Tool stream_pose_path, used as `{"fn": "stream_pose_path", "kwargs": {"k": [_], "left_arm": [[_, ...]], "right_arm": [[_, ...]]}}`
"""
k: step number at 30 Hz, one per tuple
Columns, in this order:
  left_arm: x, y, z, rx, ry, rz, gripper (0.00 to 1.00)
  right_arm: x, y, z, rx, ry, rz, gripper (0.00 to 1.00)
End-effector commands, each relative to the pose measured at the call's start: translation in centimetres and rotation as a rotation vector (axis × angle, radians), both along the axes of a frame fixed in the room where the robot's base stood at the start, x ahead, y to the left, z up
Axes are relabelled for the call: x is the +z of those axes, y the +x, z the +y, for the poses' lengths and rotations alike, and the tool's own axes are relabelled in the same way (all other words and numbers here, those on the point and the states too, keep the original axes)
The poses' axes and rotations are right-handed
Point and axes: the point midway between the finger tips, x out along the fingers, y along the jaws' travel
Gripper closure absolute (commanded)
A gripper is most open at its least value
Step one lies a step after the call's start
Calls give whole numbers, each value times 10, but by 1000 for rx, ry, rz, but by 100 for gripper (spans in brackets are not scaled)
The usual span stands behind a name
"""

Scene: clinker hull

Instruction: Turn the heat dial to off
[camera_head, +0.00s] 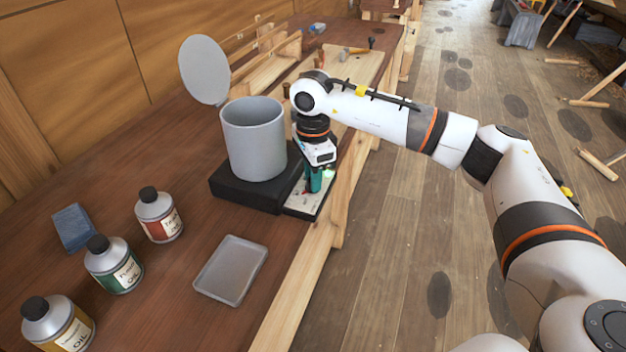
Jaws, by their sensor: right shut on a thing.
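A grey pot (254,140) stands on a black heater base (236,192), and a round grey lid (204,70) stands up beside its rim. A pale control panel (299,207) sits at the right side of the base, near the bench's front edge. My right gripper (314,186) reaches down onto this panel from above and is shut on the heat dial. The dial is mostly hidden by the fingers, so its setting cannot be read. A small green glow shows beside the fingers. My left gripper is not in view.
Three labelled cans, one red (160,216), one green (115,266) and one yellow (59,325), stand at the left. A shallow grey tray (231,269) lies in front, and a blue block (73,227) lies at far left. Wooden parts and tools lie further along the bench.

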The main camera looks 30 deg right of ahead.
Motion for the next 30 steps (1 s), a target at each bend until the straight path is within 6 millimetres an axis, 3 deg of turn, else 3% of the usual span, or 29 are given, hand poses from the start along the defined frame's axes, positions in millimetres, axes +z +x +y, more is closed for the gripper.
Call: {"fn": "stream_pose_path", "kwargs": {"k": [15,30], "left_arm": [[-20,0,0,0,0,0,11],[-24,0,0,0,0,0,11]], "right_arm": [[0,1,0,420,1,-4,97],[2,2,0,562,2,-5,97]]}}
